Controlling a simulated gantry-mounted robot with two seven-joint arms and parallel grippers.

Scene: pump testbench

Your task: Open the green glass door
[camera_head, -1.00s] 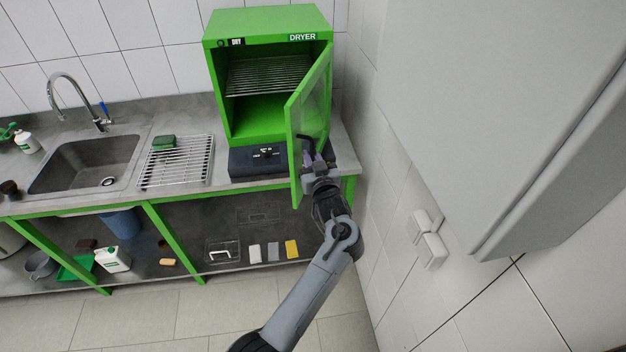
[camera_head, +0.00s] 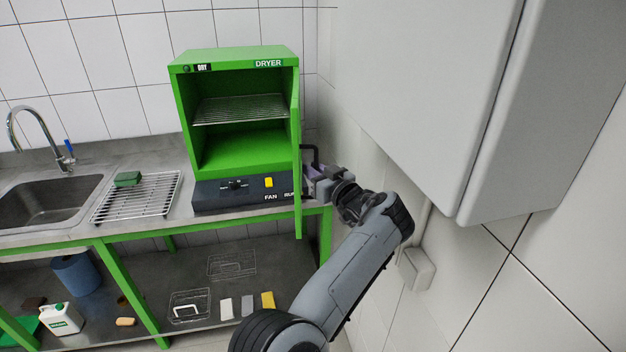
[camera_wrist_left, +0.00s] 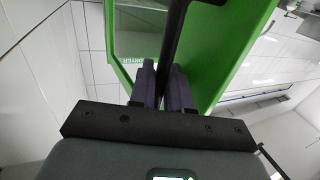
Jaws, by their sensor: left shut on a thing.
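The green dryer (camera_head: 236,58) stands on the counter with its cavity open to view and a wire rack inside. Its green glass door (camera_head: 297,170) is hinged at the right and stands swung open, seen almost edge-on in the head view. A dark handle (camera_head: 309,150) is on the door's outer side. My left gripper (camera_head: 312,172) is at the right of the door, shut on the handle. In the left wrist view the purple-grey fingers (camera_wrist_left: 162,88) close around the dark handle bar (camera_wrist_left: 172,45), with the green door frame (camera_wrist_left: 225,50) behind. My right gripper is not in view.
A grey wall cabinet (camera_head: 430,90) hangs at the right, near my arm. The tiled wall and a white socket (camera_head: 416,268) lie right of the door. A drying rack (camera_head: 140,197) and sink (camera_head: 45,203) are on the left counter.

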